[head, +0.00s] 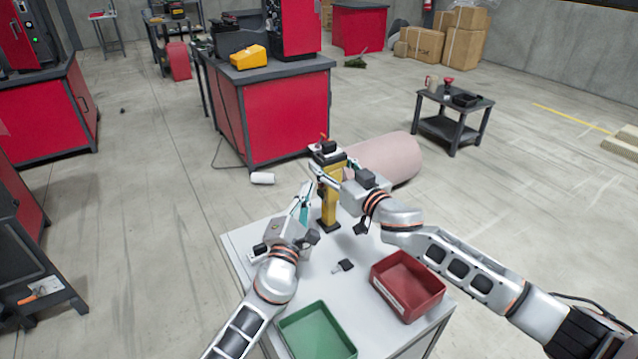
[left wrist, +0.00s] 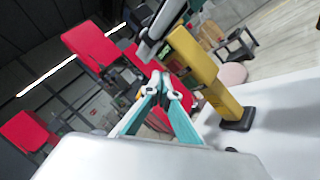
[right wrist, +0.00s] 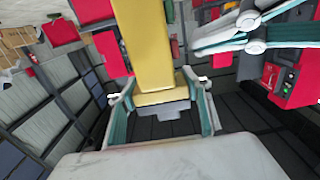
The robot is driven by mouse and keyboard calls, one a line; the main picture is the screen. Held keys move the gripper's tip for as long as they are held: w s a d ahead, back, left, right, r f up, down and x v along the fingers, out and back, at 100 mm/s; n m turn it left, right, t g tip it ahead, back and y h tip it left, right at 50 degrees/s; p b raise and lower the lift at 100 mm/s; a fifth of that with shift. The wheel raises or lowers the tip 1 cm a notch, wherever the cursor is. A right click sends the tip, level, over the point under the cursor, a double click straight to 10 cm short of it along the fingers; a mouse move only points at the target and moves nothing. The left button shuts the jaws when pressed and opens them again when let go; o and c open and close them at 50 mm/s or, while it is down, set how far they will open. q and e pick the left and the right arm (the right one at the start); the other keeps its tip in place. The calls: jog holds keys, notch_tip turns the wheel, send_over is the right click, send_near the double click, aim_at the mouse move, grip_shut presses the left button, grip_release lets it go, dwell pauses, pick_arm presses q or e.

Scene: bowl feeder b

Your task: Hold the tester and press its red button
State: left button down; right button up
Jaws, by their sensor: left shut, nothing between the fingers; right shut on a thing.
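The tester (head: 331,208) is a tall yellow body with a dark top and a black base. It stands upright at the far edge of the white table (head: 240,243). A small red-orange spot (head: 323,137) shows at its top; I cannot tell if it is the button. My right gripper (head: 328,178) is shut on the tester's yellow body, its fingers on either side in the right wrist view (right wrist: 160,100). My left gripper (head: 304,193) is shut and empty, just left of the tester and apart from it. Its closed tips show in the left wrist view (left wrist: 160,82).
A green bin (head: 318,335) and a red bin (head: 409,286) stand on the table's near part. A small dark item (head: 344,265) lies between them and the tester. A pink cylinder (head: 388,160) lies on the floor behind. The table's left part is clear.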

dwell(0.6)
pick_arm(q)
jog(key=shift+w+d, duration=0.25)
jog(key=shift+d, duration=0.1)
jog(key=shift+w+d, duration=0.25)
jog(key=shift+d, duration=0.15)
dwell(0.9)
jog(key=shift+s+a, duration=0.5)
jog(key=shift+a, duration=0.25)
jog(key=s+a, duration=0.2)
jog(key=a, duration=0.2)
jog(key=shift+s+a, duration=0.1)
jog(key=shift+s, duration=0.3)
dwell(0.6)
